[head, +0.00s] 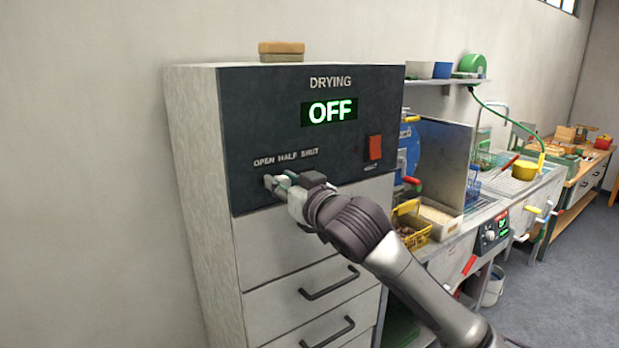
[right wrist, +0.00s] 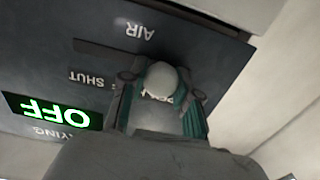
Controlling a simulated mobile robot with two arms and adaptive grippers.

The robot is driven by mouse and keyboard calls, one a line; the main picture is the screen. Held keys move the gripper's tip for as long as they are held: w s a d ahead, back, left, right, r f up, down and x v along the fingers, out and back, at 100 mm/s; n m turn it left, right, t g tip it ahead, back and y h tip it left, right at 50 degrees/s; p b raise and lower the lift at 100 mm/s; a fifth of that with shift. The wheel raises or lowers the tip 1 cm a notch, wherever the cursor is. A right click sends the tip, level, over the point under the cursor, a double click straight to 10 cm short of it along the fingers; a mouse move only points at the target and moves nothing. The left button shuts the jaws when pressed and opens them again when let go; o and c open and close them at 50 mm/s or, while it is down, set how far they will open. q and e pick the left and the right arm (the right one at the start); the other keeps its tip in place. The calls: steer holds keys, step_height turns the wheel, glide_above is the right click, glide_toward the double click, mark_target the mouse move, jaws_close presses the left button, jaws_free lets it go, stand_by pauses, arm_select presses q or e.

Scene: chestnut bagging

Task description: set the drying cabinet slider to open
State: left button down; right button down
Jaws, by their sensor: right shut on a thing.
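The drying cabinet (head: 200,150) has a dark front panel with the word DRYING, a lit green OFF display (head: 329,111) and the slider labels OPEN, HALF and SHUT (head: 286,158). My right gripper (head: 281,181) is at the panel just below the OPEN label, shut on the pale slider knob (head: 269,182). In the right wrist view the rounded knob (right wrist: 162,79) sits between the two fingers, over the partly covered OPEN label. My left gripper is not in view.
A red switch (head: 375,147) is on the panel, right of the slider. Drawers with dark handles (head: 329,283) are below. Brown and yellowish blocks (head: 281,50) lie on top. A counter with a yellow basket (head: 412,228) and tools stands to the right.

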steer(key=shift+s+a+f, duration=0.1)
steer(key=shift+s+a, duration=0.6)
steer(key=shift+a, duration=0.3)
steer(key=c, duration=1)
jaws_free()
steer(key=shift+s, duration=0.1)
steer(key=shift+c, duration=0.2)
steer(key=shift+o, duration=1)
steer(key=shift+a, duration=0.15)
